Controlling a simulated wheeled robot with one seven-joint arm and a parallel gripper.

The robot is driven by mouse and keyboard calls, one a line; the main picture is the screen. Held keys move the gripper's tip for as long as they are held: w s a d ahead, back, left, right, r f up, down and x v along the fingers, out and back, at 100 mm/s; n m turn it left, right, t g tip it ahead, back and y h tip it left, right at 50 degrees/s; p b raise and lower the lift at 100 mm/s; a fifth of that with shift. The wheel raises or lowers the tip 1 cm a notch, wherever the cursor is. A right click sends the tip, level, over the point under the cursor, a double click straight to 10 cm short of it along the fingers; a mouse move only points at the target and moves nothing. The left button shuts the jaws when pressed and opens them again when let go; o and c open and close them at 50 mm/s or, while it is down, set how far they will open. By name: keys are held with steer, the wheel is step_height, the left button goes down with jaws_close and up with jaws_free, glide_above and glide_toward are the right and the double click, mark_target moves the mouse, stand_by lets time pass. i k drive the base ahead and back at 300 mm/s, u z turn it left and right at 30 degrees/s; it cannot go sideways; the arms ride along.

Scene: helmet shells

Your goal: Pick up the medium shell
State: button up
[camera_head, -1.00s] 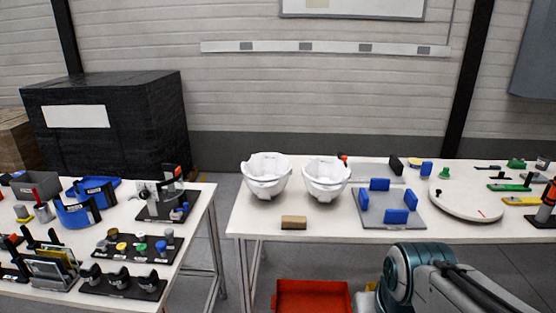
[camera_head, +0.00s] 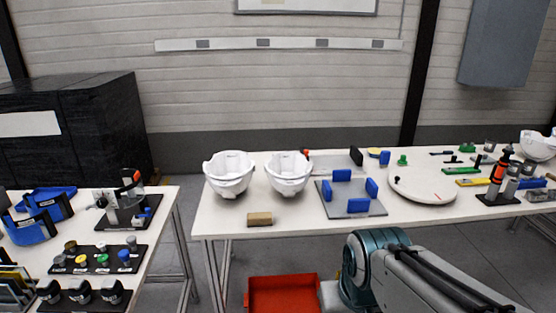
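Two white helmet shells stand open side up on the right-hand table, a left shell (camera_head: 229,175) and a right shell (camera_head: 288,174). They look alike in size here, and I cannot read their labels. A third white shell (camera_head: 538,145) shows partly at the far right edge of the table. I cannot tell which one is the medium shell. My arm shows at the lower right, in front of the table, and its gripper is out of view. No shell is seen in my grip.
The white table (camera_head: 300,219) also bears a brown block (camera_head: 259,219), a grey plate with blue blocks (camera_head: 350,206), a round white turntable (camera_head: 421,189) and several tools. A red bin (camera_head: 283,294) is below its front edge. A second table with small parts stands left.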

mark_target(228, 173)
steer(key=u, duration=0.25)
steer(key=i, duration=1.75)
steer(key=u, duration=0.1)
